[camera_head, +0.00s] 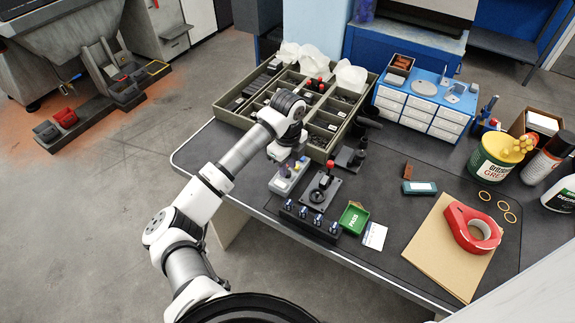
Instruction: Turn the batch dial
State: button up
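No label reading batch dial can be read at this size. A dark plate (322,188) on the bench bears a round black knob (317,195) and a red-topped lever (329,168); the knob may be the dial.
A row of dark posts with blue tops (310,219) stands in front of the knob. A green PASS tray (353,218) and a white card (374,236) lie to the right. A divided parts tray (232,117) stands behind. Red tape (462,222) lies on brown cardboard (432,262).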

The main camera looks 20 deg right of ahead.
jog(key=shift+f, duration=1)
grip_shut()
